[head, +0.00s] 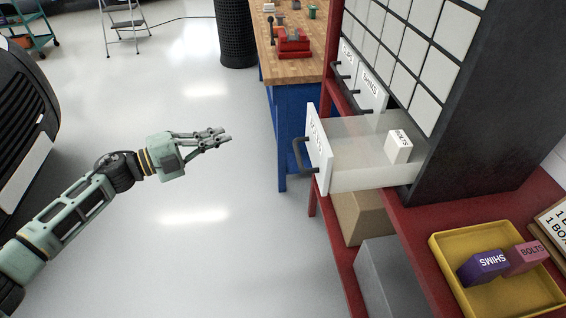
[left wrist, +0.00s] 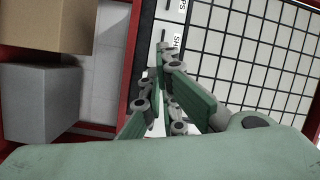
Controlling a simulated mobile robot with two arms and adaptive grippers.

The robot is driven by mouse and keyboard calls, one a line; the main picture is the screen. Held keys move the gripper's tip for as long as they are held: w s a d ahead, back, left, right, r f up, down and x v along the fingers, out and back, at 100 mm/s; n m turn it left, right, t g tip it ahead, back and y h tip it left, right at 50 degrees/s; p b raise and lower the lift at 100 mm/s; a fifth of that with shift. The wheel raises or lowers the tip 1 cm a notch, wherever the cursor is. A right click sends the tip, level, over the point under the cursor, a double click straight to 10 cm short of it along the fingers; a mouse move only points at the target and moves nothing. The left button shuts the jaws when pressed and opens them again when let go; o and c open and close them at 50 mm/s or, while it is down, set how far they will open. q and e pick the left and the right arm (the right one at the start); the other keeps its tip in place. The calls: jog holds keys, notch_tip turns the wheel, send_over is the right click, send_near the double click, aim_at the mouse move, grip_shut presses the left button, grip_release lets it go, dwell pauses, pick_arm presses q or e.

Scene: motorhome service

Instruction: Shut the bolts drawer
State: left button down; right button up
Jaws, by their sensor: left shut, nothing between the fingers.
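The open drawer (head: 320,150) sticks out from the red-framed cabinet in the head view. Its white front has a dark handle (head: 303,156) and a label seen too edge-on to read surely. A small white labelled box (head: 398,147) stands inside the drawer. My left gripper (head: 228,137) is shut and empty, left of the handle and apart from it, over the floor. Its fingers also show in the left wrist view (left wrist: 165,62), with a SHIMS drawer front (left wrist: 174,32) behind them. My right gripper is out of view.
Two shut drawers, one labelled SHIMS (head: 371,92), sit beyond the open one. A cardboard box (head: 362,216) and a grey box (head: 390,275) are below. A yellow tray (head: 437,245) holds purple SHIMS and pink BOLTS boxes. A workbench (head: 290,70) stands behind.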

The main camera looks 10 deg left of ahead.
pick_arm(q)
jog(key=s+d+r+m+g+b, duration=0.1)
jog(key=s+d+r+m+g, duration=0.2)
jog(key=s+r+m+g, duration=0.35)
jog(key=p, duration=0.5)
send_near(297, 153)
jog(key=shift+m+h, duration=0.4)
jog(key=shift+m, duration=0.05)
jog(key=shift+f+x, duration=0.15)
jog(key=shift+x, duration=1.55)
jog(key=shift+f+x, duration=0.15)
jog(key=shift+x, duration=1.55)
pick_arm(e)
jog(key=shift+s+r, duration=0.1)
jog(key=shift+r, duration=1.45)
pick_arm(q)
jog(key=shift+w+a, duration=0.1)
